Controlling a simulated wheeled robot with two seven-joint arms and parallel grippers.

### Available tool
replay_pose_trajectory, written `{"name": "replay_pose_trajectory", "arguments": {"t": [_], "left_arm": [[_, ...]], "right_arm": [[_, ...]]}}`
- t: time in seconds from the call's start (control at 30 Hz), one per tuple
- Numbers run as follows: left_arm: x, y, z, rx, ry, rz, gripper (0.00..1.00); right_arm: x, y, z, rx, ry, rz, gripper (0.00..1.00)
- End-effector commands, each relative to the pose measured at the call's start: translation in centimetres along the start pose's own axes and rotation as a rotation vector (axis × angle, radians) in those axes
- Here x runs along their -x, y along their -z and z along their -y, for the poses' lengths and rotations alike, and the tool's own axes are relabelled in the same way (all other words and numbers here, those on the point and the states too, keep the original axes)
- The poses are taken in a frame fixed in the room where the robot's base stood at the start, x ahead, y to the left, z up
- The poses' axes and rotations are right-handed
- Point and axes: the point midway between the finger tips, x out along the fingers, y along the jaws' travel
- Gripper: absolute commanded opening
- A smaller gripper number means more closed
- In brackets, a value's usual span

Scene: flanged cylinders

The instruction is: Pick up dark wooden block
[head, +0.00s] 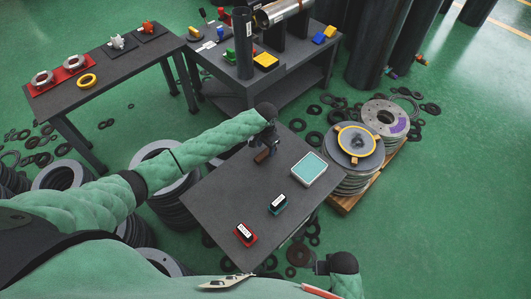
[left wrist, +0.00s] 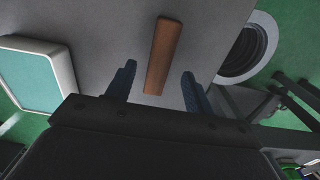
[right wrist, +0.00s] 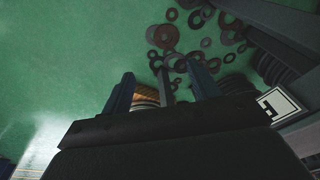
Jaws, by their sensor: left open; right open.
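The dark wooden block (head: 263,155) lies on the grey table (head: 215,205) near its far edge in the head view. In the left wrist view the brown block (left wrist: 163,55) lies lengthwise, its near end between the finger tips. My left gripper (left wrist: 158,85) is open around that end, with gaps on both sides; it also shows over the block in the head view (head: 262,147). My right gripper (right wrist: 160,90) is open and empty, pointing at the floor with scattered rings.
A teal-topped tray (head: 309,169) sits right of the block. A stack of discs (head: 357,150) stands beyond the right edge. The table's left part is clear.

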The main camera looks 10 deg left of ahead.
Motion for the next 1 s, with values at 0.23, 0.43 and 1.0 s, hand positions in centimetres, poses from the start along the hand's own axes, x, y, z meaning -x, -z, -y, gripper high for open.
{"name": "replay_pose_trajectory", "arguments": {"t": [0.23, 0.43, 1.0], "left_arm": [[-2.4, -0.1, -0.1, 0.001, 0.000, 0.000, 0.53], [-3.1, -0.1, -0.1, 0.000, 0.001, -0.001, 0.53], [-3.1, -0.1, -0.1, 0.000, 0.000, -0.001, 0.04]], "right_arm": [[-3.1, -1.5, -0.4, 0.000, -0.004, 0.010, 0.61], [-3.8, -1.8, -0.5, 0.000, -0.005, 0.008, 0.61], [-3.7, -1.6, -0.3, -0.001, -0.003, 0.006, 0.61]]}}
